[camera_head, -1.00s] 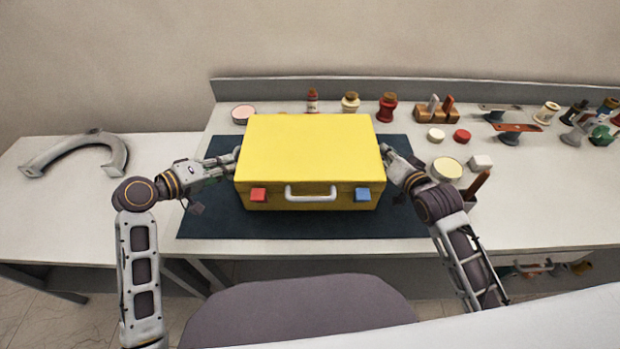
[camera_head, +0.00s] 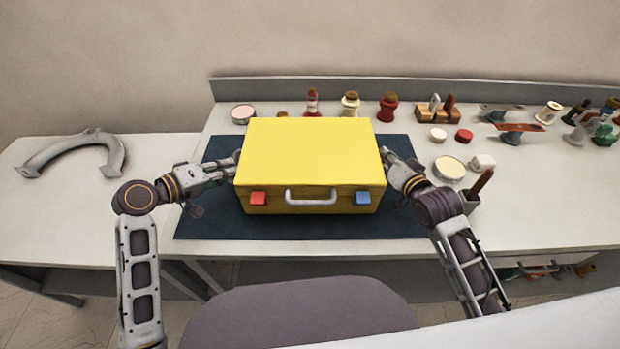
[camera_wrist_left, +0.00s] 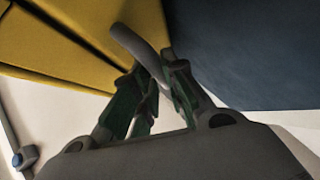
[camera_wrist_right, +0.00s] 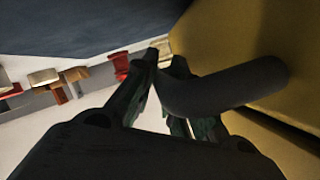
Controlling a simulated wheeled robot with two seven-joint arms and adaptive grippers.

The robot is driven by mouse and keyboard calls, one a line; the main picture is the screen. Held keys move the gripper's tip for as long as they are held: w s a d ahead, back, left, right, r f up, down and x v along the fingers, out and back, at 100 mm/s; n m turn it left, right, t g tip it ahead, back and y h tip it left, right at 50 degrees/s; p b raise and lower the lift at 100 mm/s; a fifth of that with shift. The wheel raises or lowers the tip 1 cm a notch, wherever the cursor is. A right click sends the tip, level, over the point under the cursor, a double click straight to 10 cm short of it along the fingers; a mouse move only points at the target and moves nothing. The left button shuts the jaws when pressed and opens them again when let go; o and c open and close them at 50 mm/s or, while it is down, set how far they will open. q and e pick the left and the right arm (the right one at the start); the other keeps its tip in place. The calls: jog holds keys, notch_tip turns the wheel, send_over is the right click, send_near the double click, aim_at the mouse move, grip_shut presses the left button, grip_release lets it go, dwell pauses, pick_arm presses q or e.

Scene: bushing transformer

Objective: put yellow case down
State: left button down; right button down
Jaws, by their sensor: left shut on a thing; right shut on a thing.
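The yellow case (camera_head: 310,155) is level between my two grippers, over the dark blue mat (camera_head: 270,226). Its front has a pale handle (camera_head: 311,197), a red latch (camera_head: 258,198) and a blue latch (camera_head: 362,198). My left gripper (camera_head: 234,160) is at its left side; in the left wrist view the fingers (camera_wrist_left: 155,75) are shut on a grey side handle (camera_wrist_left: 135,42). My right gripper (camera_head: 388,160) is at its right side; in the right wrist view the fingers (camera_wrist_right: 165,78) are shut on the other side handle (camera_wrist_right: 235,88). Whether the case's underside touches the mat is hidden.
Behind the case stand several bottles and jars, including a red one (camera_head: 388,106). A wooden block with tools (camera_head: 437,107), round tins (camera_head: 449,168) and a cup (camera_head: 469,200) are at right. A grey curved part (camera_head: 75,150) lies far left. A chair back (camera_head: 300,315) is in front.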

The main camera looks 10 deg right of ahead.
pick_arm(q)
jog(key=shift+d+f+b, duration=0.2)
jog(key=shift+f+b, duration=0.45)
jog(key=shift+b, duration=0.05)
pick_arm(e)
jog(key=shift+a+f, duration=0.2)
jog(key=shift+f, duration=0.4)
pick_arm(q)
jog(key=c, duration=1.9)
grip_release()
jog(key=shift+f, duration=0.1)
pick_arm(e)
jog(key=c, duration=1.9)
grip_release()
jog(key=shift+f, duration=0.15)
pick_arm(q)
jog(key=o, duration=0.4)
pick_arm(e)
jog(key=o, duration=0.4)
pick_arm(q)
jog(key=shift+o, duration=0.2)
jog(key=shift+a, duration=0.1)
pick_arm(e)
jog(key=shift+o, duration=0.2)
jog(key=shift+d, duration=0.15)
pick_arm(q)
jog(key=shift+s+a, duration=0.15)
jog(key=v, duration=0.7)
jog(key=shift+s+a+r, duration=0.2)
